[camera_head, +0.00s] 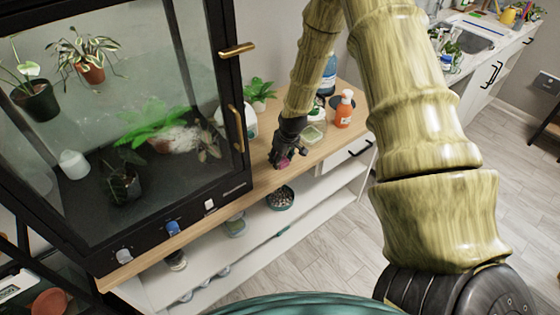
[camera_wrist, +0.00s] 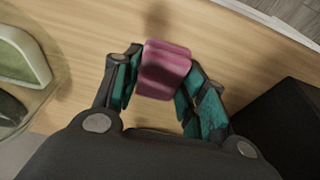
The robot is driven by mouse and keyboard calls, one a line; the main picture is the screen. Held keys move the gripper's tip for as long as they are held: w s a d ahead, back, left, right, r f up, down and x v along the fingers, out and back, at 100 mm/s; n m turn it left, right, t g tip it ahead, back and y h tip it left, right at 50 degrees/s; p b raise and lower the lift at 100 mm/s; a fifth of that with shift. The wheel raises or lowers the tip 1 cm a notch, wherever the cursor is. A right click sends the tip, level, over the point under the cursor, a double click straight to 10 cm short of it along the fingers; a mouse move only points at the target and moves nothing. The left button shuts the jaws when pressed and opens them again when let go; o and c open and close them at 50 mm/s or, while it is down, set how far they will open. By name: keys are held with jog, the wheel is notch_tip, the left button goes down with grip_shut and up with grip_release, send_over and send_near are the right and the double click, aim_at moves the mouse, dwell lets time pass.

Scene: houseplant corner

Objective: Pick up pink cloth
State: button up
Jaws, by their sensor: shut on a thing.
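The pink cloth (camera_wrist: 165,68) is a small folded bundle between the two teal-padded fingers of my gripper (camera_wrist: 160,85) in the wrist view. The fingers press on it from both sides. In the head view my gripper (camera_head: 286,162) is low over the wooden tabletop, and a little of the pink cloth (camera_head: 283,163) shows at its fingers. I cannot tell whether the cloth still touches the wood.
A glass plant cabinet (camera_head: 240,120) stands left of my gripper on the wooden tabletop (camera_head: 262,178). An orange pump bottle (camera_head: 344,110) and a small container (camera_head: 312,136) stand behind and to the right. A bowl of pebbles (camera_head: 280,198) sits on the shelf below.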

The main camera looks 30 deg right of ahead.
jog(key=shift+r, duration=0.15)
jog(key=shift+r+b, duration=0.55)
jog(key=shift+r, duration=0.35)
jog(key=shift+s+a+r+b, duration=0.15)
jog(key=shift+r+b, duration=0.05)
jog(key=shift+r, duration=0.15)
jog(key=shift+s+a+r+b, duration=0.1)
jog(key=shift+s+r+b, duration=0.1)
jog(key=shift+r, duration=0.15)
jog(key=s+a+b, duration=0.1)
jog(key=s+a, duration=0.3)
jog(key=s, duration=0.2)
jog(key=s+a+r+b, duration=0.1)
jog(key=s+a+b, duration=0.1)
jog(key=s+a, duration=0.2)
jog(key=s, duration=0.3)
jog(key=shift+r, duration=0.3)
jog(key=o, duration=0.3)
jog(key=shift+c, duration=1.4)
jog(key=shift+f, duration=0.1)
